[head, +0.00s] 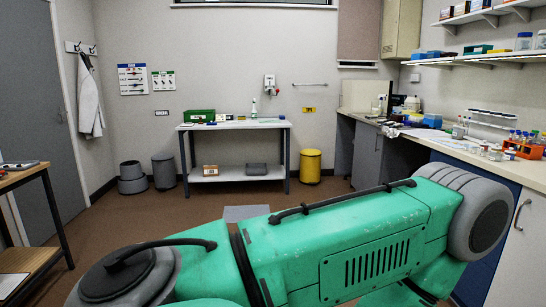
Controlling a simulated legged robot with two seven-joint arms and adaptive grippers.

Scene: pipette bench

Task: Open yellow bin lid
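The yellow bin (310,168) stands on the floor by the back wall, just right of a white-topped table. It is a small upright cylinder with a dark band at its base. Its yellow lid (310,153) appears to lie flat and closed on top. The bin is well across the room from me. Neither of my grippers shows in the head view.
The white-topped table (235,126) holds a green box (201,116). Grey bins (164,172) stand at its left. A long counter (460,150) lines the right wall.

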